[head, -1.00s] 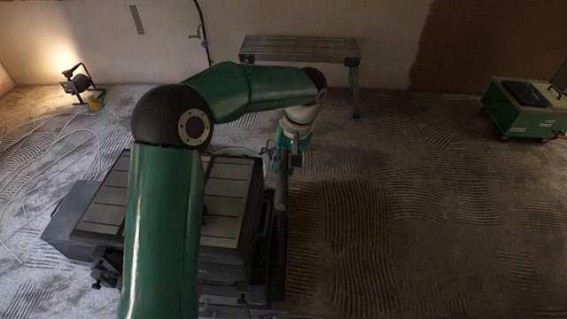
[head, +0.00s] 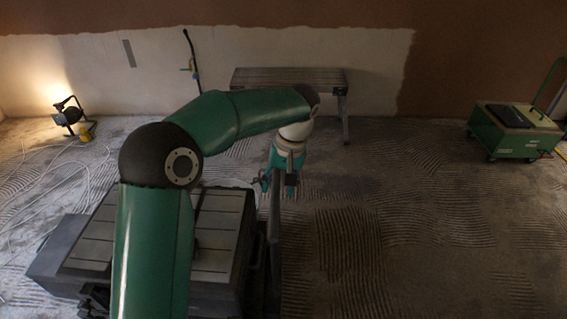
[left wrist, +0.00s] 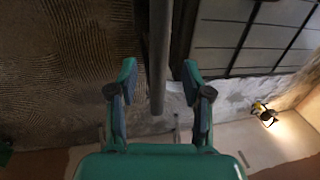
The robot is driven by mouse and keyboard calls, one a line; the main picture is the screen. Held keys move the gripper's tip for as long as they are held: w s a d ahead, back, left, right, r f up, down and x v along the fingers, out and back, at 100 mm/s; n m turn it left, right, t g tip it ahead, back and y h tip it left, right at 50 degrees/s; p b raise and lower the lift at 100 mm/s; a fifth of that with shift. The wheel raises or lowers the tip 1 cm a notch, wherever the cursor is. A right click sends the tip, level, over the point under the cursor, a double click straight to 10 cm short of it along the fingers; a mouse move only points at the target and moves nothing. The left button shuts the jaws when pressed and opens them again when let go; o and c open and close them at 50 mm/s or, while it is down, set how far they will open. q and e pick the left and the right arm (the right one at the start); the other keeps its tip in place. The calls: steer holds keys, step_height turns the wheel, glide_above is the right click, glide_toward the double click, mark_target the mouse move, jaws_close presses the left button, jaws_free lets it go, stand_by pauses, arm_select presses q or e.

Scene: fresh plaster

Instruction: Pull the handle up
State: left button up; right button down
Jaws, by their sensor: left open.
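A long grey bar that looks like the handle (head: 275,232) stands along the right side of the dark slotted machine (head: 222,230). In the left wrist view the handle (left wrist: 159,45) runs down from the top edge and ends between my fingers. My left gripper (head: 280,182) is at the far, upper end of the handle. In the left wrist view its teal fingers (left wrist: 159,74) are open, one on each side of the bar, with gaps showing on both sides. My upper arm covers part of the machine. My right gripper is not in view.
A low grey bench (head: 290,78) stands by the back wall. A lit work lamp (head: 68,112) with loose cables is at the left. A green wheeled cart (head: 515,132) is at the right. The ridged floor right of the handle is clear.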

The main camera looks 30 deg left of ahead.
arm_select(q)
step_height(320, 180, up, 8)
steer(key=d, duration=0.1)
steer(key=shift+w+d+r, duration=0.2)
steer(key=shift+w+r, duration=0.05)
steer(key=shift+w, duration=0.2)
